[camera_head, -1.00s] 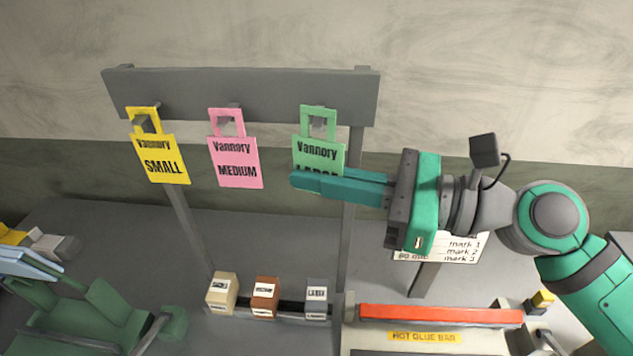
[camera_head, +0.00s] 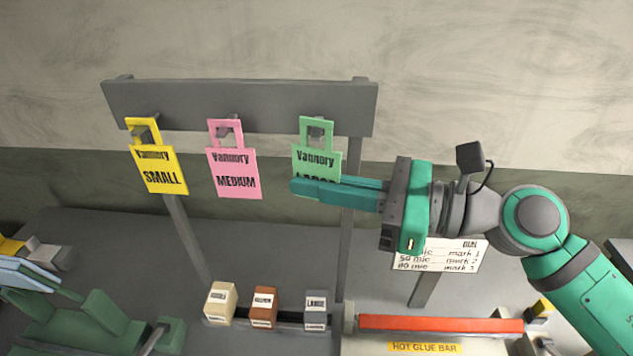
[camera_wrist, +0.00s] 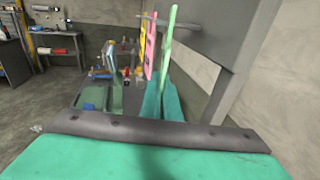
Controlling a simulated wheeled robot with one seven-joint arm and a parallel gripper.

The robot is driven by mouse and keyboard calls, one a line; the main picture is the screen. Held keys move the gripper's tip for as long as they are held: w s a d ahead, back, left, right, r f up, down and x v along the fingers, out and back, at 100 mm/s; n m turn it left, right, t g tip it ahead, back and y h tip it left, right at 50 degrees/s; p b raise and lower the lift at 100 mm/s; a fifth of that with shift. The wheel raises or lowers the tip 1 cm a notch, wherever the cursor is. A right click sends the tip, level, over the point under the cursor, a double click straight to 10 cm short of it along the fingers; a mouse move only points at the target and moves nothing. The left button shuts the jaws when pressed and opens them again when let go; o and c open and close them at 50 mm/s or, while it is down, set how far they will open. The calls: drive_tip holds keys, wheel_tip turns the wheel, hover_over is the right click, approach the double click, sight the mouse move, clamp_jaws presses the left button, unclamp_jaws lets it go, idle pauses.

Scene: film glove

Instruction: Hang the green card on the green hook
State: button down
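The green card (camera_head: 318,160), marked "Vannory" with a larger word partly hidden below, hangs upright at the right end of the grey board (camera_head: 240,92). A grey hook end shows in its top opening; I see no green colour on the hook. In the wrist view the hook rod (camera_wrist: 185,23) crosses the green card (camera_wrist: 167,45) near its upper part. My gripper (camera_head: 296,188) reaches in from the right at the card's lower part. Its fingers (camera_wrist: 163,88) lie close together on both sides of the card's lower end and appear shut on it.
A yellow card (camera_head: 160,170) and a pink card (camera_head: 232,172) hang to the left on their own hooks. Small boxes (camera_head: 263,308) stand below. An orange-red bar (camera_head: 440,324) and a dial sign (camera_head: 440,256) are at the lower right.

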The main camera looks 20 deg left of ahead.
drive_tip(key=shift+d, duration=0.1)
drive_tip(key=c, duration=1.9)
unclamp_jaws()
drive_tip(key=shift+w, duration=0.1)
drive_tip(key=shift+c, duration=0.2)
drive_tip(key=d, duration=1.1)
drive_tip(key=shift+r, duration=0.35)
